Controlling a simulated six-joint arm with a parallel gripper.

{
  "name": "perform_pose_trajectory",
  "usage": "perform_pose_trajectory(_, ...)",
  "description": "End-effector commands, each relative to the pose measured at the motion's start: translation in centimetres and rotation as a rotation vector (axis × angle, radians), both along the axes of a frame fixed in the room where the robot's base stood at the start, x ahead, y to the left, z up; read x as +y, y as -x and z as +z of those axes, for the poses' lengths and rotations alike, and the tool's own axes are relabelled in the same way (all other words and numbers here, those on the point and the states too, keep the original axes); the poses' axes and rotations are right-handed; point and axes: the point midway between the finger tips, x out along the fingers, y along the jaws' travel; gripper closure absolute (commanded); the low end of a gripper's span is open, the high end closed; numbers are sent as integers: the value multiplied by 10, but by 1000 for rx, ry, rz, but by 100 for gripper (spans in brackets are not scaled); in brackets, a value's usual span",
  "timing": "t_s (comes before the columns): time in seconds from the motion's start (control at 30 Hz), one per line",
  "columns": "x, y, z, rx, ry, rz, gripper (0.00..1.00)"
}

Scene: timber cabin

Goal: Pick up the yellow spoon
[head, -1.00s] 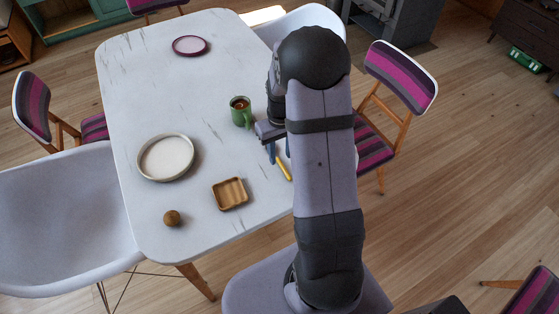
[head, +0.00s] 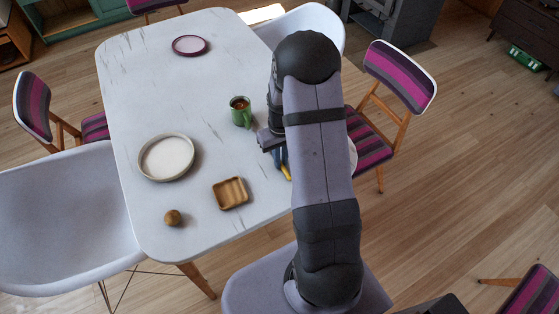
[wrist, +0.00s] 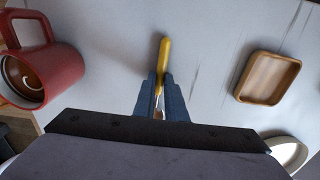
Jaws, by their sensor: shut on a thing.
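The yellow spoon (wrist: 164,55) is between the blue fingers of my gripper (wrist: 161,80) in the wrist view. My gripper is shut on it, with the yellow handle sticking out beyond the fingertips and a metallic part showing between the fingers. In the head view a short piece of the yellow spoon (head: 287,173) shows below my gripper (head: 281,160), near the table's right side. My arm hides the rest. I cannot tell whether the spoon is off the table.
A green mug (head: 240,117) stands close to my gripper on the white table (head: 150,90). A square wooden tray (head: 230,205), white plate (head: 150,174), brown round thing (head: 172,218) and purple-rimmed plate (head: 175,51) are left. A red mug (wrist: 58,72) shows in the wrist view.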

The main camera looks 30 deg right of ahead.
Motion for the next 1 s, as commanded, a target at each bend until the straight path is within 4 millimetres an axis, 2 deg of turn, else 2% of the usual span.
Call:
perform_pose_trajectory(0.27, 0, -1, 10, -2, 1, 0, 100)
perform_pose_trajectory(0.73, 0, -1, 80, -5, 1, 0, 100)
perform_pose_trajectory(1.0, 0, 0, 99, -1, 0, 0, 100)
